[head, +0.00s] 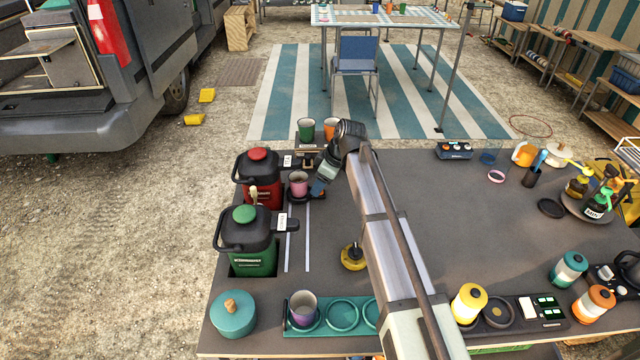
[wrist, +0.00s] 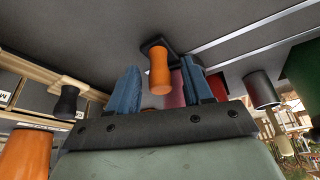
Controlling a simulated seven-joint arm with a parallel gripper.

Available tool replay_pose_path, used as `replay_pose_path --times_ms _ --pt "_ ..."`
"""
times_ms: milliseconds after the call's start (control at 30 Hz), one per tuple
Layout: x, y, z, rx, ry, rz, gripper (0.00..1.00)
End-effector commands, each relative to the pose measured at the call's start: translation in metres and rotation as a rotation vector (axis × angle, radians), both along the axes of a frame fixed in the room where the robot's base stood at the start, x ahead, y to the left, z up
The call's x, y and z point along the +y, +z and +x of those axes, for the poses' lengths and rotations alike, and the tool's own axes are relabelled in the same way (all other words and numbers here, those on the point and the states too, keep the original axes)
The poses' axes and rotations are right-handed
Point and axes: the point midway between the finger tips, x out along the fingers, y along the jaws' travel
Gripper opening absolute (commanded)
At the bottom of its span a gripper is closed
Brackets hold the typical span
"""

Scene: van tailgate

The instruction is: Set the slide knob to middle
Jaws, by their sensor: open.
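An upright-looking orange cylindrical knob (wrist: 160,71) on a dark base (wrist: 154,46) shows in the wrist view; I take it to be the slide knob. In the head view my gripper hides it, beside the dark carriage that carries a pink cup (head: 298,183). Two pale rails (head: 288,238) run from there toward the front. My gripper (head: 319,187) is open at the far end of the rails. In the wrist view its blue fingers (wrist: 160,88) stand either side of the orange knob, with visible gaps; contact is not shown.
The red jug (head: 258,180) and green jug (head: 246,240) stand left of the rails. A black knob (wrist: 67,100) sits on a wooden bar in the wrist view. Green (head: 306,129) and orange cups (head: 331,129) stand behind my gripper. A yellow-based object (head: 353,258) stands right of the rails.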

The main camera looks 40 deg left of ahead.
Motion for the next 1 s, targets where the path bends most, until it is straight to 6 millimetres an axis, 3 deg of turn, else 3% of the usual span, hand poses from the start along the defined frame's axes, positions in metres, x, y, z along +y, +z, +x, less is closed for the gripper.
replay_pose_path --times_ms 400,933,1000 --pt "0.0025 -0.0057 -0.0010 0.000 0.000 0.001 0.50" --pt "0.0024 -0.0055 -0.0011 -0.001 0.000 0.000 0.00" --pt "0.0024 -0.0055 -0.0011 -0.001 0.000 0.000 0.00"
